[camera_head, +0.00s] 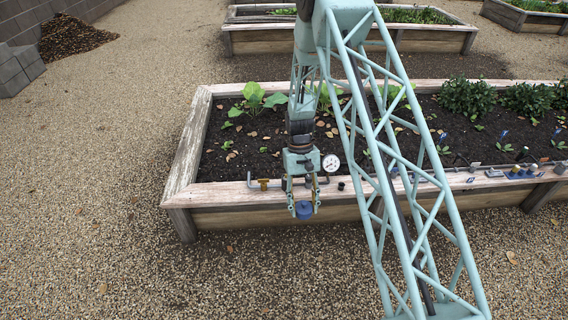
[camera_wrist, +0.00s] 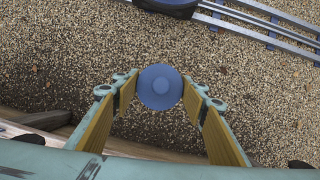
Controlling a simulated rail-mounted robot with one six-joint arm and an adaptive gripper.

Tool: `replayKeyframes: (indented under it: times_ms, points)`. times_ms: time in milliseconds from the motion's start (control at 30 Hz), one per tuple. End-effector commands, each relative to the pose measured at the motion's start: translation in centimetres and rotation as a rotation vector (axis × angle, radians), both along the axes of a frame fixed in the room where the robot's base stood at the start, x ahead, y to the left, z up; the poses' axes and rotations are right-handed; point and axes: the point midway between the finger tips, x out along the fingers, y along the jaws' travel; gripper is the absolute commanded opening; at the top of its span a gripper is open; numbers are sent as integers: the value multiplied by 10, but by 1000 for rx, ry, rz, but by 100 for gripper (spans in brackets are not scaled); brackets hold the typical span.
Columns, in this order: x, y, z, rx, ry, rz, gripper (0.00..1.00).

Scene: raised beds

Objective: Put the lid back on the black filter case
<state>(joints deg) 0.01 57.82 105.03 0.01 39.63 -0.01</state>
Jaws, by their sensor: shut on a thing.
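My gripper (camera_head: 304,200) hangs over the front of the near raised bed, its fingers pointing down. It is shut on a round blue lid (camera_head: 304,210), held at the fingertips. In the wrist view the lid (camera_wrist: 160,87) sits between the two yellow-lined fingers, with gravel far below it. A small dark cylinder (camera_head: 341,186) stands on the bed's front rim, just right of my gripper; it may be the black filter case, but it is too small to be sure. The wrist view does not show it clearly.
A pressure gauge (camera_head: 330,163) shows right beside my gripper. A pipe with a brass fitting (camera_head: 264,184) runs along the wooden front rim (camera_head: 225,192). Several small fittings lie farther right on the rim. Plants grow in the bed behind. The gravel (camera_head: 100,240) in front is open.

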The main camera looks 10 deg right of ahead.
Motion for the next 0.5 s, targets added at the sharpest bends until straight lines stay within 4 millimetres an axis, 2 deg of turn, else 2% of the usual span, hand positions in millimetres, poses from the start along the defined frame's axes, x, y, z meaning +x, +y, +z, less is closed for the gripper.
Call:
replayKeyframes:
  times_ms: [500]
  points:
    - [3, -3, -1, 1, 0, 22, 31]
